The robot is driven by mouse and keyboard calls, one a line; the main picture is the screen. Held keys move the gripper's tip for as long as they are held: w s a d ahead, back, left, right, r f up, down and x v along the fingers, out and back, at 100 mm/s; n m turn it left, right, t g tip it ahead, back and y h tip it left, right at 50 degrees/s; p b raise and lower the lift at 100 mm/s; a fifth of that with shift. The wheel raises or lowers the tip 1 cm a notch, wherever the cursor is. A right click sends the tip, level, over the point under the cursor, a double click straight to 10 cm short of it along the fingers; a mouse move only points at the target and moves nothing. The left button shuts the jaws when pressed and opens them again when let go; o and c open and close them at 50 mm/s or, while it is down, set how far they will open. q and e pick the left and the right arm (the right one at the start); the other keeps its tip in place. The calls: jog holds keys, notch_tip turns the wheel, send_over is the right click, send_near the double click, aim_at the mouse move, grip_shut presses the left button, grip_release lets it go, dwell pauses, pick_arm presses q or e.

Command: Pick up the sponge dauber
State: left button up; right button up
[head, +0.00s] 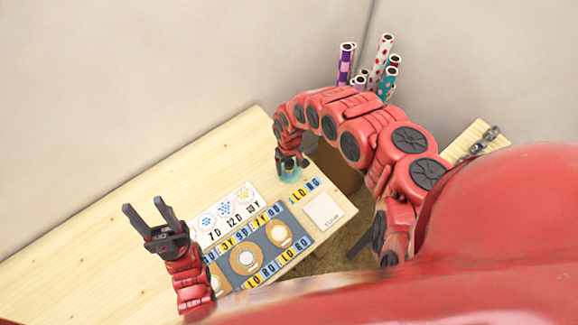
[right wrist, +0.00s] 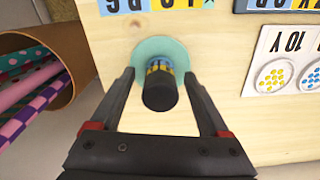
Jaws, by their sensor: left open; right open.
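The sponge dauber (right wrist: 159,86) has a dark handle and a band with yellow and blue markings. It stands on a round teal disc (right wrist: 178,50) on the wooden table. In the right wrist view my right gripper (right wrist: 160,80) is open, with one finger on each side of the dauber. Gaps show between the fingers and the dauber. In the head view my right gripper (head: 291,162) is over the teal disc (head: 290,175) and hides most of the dauber. My left gripper (head: 150,214) is open and empty, raised near the left side of the printed mat.
A dark printed mat (head: 268,226) with round tan pads lies on the table (head: 130,222). A white card (head: 228,210) with dotted circles lies beside it. A blank white square (head: 323,211) is at its right. Patterned rolls stand in a brown bin (right wrist: 62,50) beyond the table edge.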

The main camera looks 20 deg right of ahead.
grip_shut()
jog(key=shift+w+r, duration=0.1)
jog(key=shift+r, duration=0.05)
dwell(0.4)
